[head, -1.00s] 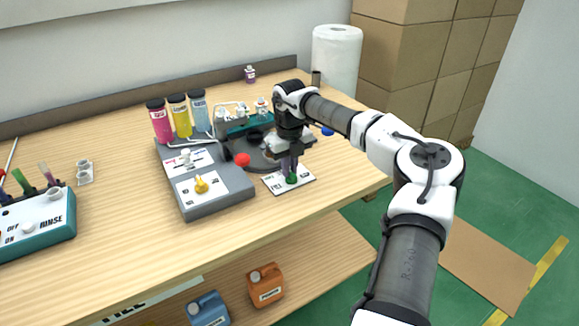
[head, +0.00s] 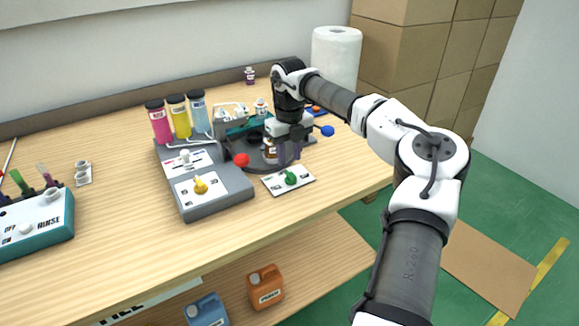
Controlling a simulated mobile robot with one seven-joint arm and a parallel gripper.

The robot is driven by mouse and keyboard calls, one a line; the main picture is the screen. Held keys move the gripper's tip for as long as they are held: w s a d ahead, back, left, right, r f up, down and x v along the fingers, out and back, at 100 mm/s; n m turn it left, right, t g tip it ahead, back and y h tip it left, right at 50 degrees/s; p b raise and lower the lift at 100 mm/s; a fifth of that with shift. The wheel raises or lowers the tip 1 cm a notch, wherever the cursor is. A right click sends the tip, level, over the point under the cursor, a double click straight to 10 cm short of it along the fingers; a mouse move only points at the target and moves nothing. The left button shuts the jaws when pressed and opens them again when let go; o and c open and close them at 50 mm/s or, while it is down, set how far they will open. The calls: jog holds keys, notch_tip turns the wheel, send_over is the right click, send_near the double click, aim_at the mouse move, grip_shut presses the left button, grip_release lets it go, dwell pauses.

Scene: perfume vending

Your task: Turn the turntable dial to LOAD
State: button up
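The turntable dial is a green knob (head: 291,177) on a white plate (head: 276,186) at the table's front edge, right of the grey dispenser base. Its printed labels are too small to read in the head view. The dark round turntable (head: 240,158) lies just behind it, with a small brown-and-white bottle (head: 269,150) on it. My gripper (head: 288,160) points down above and behind the green knob, apart from it. Two fingers show, but their gap is too small to judge. My gripper and wrist hide part of the turntable.
A grey dispenser base (head: 218,200) with a yellow knob (head: 200,185) stands left of the plate. A teal rinse unit (head: 45,225) is far left.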

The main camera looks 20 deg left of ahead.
aim_at(289, 171)
notch_tip(289, 171, up, 9)
jog(key=shift+r+b, duration=0.15)
jog(key=shift+b, duration=0.2)
